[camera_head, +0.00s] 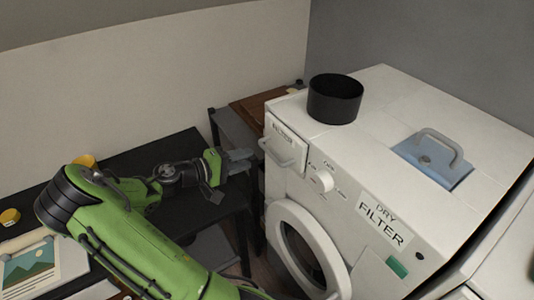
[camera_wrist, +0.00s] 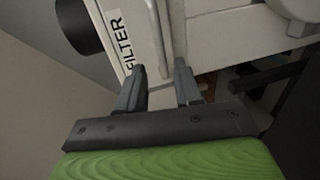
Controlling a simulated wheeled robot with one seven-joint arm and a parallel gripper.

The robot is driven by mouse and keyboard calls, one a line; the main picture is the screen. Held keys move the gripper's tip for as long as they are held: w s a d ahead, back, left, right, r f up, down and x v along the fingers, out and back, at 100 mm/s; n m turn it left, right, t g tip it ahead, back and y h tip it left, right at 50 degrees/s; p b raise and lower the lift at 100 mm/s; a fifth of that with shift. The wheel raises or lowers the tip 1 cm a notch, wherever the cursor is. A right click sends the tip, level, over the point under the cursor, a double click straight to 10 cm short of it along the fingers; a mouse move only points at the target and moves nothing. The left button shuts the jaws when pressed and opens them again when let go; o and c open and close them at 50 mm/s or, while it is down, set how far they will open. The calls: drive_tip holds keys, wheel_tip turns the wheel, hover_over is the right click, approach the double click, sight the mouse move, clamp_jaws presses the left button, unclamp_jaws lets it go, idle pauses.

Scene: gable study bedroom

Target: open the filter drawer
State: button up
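The filter drawer (camera_head: 285,146) is a white front at the upper left corner of the white dryer (camera_head: 330,155), with a small label and a grey bar handle (camera_head: 279,158). Its front looks flush with the machine. In the wrist view the drawer's FILTER label (camera_wrist: 117,38) and the handle (camera_wrist: 160,42) show ahead of my fingers. My gripper (camera_head: 246,160) is left of the handle, apart from it in the head view. In the wrist view its two fingers (camera_wrist: 160,70) are spread, with the handle's end appearing between the tips and nothing held.
A black pot (camera_head: 335,98) stands on the dryer top, and a blue panel with a grey handle (camera_head: 437,150) lies further right. A round knob (camera_head: 323,181) and the round door (camera_head: 305,245) are on the front. A dark desk (camera_head: 150,160) lies under my arm.

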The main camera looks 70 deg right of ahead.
sight(269, 152)
drive_tip(key=x, duration=0.9)
drive_tip(key=shift+s, duration=0.1)
drive_tip(key=shift+c, duration=0.5)
clamp_jaws()
